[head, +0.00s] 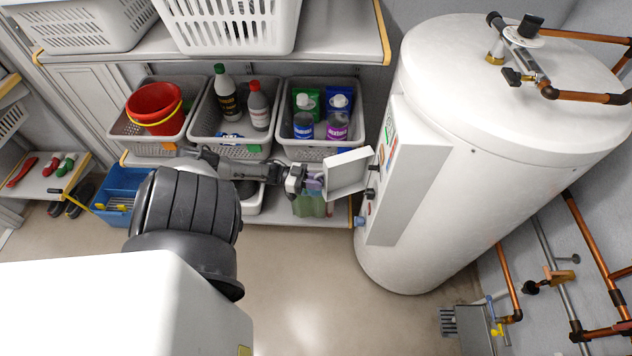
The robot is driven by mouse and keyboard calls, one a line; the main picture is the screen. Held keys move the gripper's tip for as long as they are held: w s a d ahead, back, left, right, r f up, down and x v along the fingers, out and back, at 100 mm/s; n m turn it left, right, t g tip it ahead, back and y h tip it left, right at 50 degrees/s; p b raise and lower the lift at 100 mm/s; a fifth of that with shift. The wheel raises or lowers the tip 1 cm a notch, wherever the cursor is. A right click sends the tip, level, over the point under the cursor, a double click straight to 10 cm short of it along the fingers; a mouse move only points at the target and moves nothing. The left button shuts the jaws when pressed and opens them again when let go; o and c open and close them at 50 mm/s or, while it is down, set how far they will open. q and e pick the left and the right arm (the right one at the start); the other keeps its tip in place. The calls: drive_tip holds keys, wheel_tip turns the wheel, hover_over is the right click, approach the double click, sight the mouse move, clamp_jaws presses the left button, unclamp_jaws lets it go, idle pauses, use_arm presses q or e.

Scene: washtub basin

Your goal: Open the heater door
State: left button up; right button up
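The heater (480,140) is a large white upright cylinder at the right. A light panel (412,175) with knobs and labels is on its left-facing side. A small white heater door (347,173), a shallow square flap with a raised rim, stands out from this panel to the left, swung away from it. My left gripper (314,183) is at the door's left, outer edge; whether it touches the door or grips it is too small to tell. My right gripper is not in view.
A shelf behind my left arm holds grey baskets (205,125) with bottles and a red bucket (154,103). White baskets (235,25) stand on the shelf above. Copper pipes (590,235) run at the right. The floor (300,290) before the heater is clear.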

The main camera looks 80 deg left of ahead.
use_arm(q)
drive_tip(key=shift+o, duration=0.3)
drive_tip(key=shift+s, duration=0.1)
drive_tip(key=v, duration=0.7)
drive_tip(key=shift+s+b, duration=0.15)
drive_tip(key=shift+b, duration=0.2)
drive_tip(key=shift+a, duration=0.1)
drive_tip(key=shift+c, duration=0.3)
